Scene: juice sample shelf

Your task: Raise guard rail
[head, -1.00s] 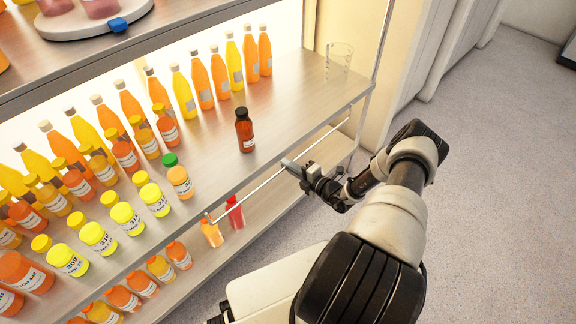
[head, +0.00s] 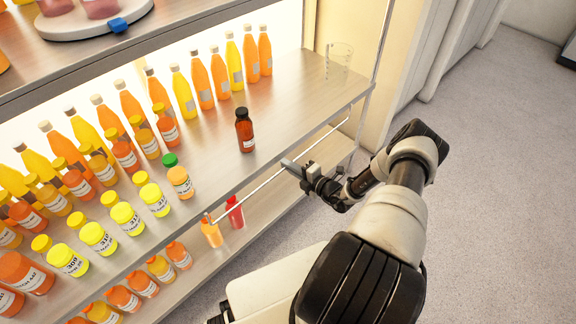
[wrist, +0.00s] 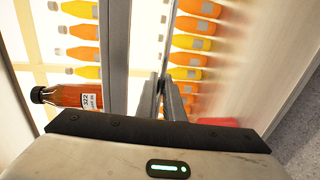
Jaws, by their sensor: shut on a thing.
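The guard rail (head: 250,193) is a thin pale metal rod along the front edge of the middle shelf (head: 290,118), its right end bent near the shelf's right corner post. It sits low, around the level of the shelf's front edge. My gripper (head: 291,164) is shut on the rail, right of its middle, from the aisle side. In the wrist view my gripper's fingers (wrist: 166,98) close around the thin rod, and the grip itself is partly hidden.
A brown bottle with a dark cap (head: 244,131) stands near the shelf's front edge, behind the rail. A green-capped bottle (head: 180,181) and several yellow-capped ones stand to the left. A glass beaker (head: 338,62) stands at the right end. The floor (head: 490,190) at right is clear.

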